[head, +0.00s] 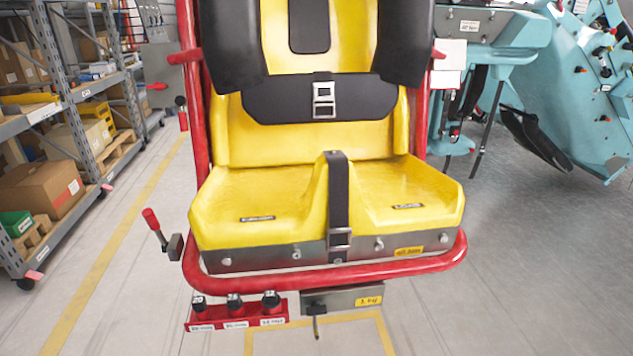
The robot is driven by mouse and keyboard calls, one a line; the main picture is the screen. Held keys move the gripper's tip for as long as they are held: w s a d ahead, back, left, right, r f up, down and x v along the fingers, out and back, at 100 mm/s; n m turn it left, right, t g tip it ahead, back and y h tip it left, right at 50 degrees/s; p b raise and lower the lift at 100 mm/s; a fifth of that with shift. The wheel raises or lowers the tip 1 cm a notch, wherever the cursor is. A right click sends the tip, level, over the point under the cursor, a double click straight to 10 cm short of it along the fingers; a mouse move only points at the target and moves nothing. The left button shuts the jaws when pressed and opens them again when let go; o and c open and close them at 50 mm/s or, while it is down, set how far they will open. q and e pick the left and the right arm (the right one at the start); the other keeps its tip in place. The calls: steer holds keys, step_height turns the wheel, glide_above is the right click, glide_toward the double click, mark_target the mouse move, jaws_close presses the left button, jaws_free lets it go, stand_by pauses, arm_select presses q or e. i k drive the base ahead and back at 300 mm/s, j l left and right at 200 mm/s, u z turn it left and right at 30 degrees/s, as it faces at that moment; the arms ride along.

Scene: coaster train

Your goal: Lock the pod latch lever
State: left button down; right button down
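A yellow ride seat (310,205) in a red tube frame (330,275) fills the middle of the head view. A lever with a red grip (151,219) sticks out at the frame's lower left. It tilts up and to the left from a dark pivot block (174,247) beside the tube. Another red-and-black handle (182,114) hangs upright at the frame's upper left. Below the seat's front, a grey box (341,299) has a short dark rod pointing down. I cannot tell for certain which is the pod latch lever. Neither gripper is in view.
A red bracket (237,314) with several black-topped knobs sits under the seat's front left. Shelves with boxes (53,190) stand at the left. Teal machinery (590,90) stands at the right. The floor (520,270) at the lower right is clear.

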mark_target(153, 223)
steer(key=u, duration=0.4)
steer(key=i+l+u, duration=0.1)
steer(key=l+u, duration=0.15)
steer(key=u, duration=0.15)
steer(key=l+u, duration=0.2)
steer(key=u, duration=0.25)
steer(key=l+u, duration=0.25)
steer(key=u, duration=0.15)
steer(key=l+u, duration=0.3)
steer(key=u, duration=0.15)
